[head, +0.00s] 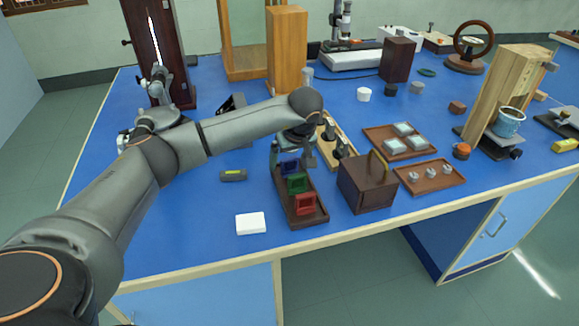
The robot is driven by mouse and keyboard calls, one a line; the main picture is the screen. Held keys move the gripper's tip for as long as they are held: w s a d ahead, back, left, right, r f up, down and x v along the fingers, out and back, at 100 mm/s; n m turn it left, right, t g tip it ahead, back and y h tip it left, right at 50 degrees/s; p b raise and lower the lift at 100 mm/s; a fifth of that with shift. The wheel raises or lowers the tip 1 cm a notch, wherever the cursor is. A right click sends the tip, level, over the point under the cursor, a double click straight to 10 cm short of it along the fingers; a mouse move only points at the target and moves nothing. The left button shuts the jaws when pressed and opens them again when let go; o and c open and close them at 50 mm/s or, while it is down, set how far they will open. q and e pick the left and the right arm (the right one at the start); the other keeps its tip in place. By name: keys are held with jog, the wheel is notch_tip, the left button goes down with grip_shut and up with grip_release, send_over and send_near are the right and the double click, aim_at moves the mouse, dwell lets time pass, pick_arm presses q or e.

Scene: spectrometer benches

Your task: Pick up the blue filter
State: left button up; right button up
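The blue filter (290,168) stands at the far end of a narrow brown wooden tray (308,220). Behind the green filter (297,184) and the red filter (305,204), it is the last in the row. My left gripper (293,159) points down over the far end of the tray, right at the blue filter. Its fingers look spread, one to each side of the filter, and the filter seems to rest in the tray. The gripper hides the filter's upper part. My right gripper is not in view.
A brown wooden box (367,187) with a handle stands close right of the filter tray. A white block (250,223) and a small dark device (232,175) lie to its left. Two trays (430,191) of small parts lie further right.

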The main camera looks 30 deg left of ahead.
pick_arm(q)
jog(key=c, duration=1.3)
jog(key=shift+c, duration=0.6)
jog(key=shift+r, duration=0.15)
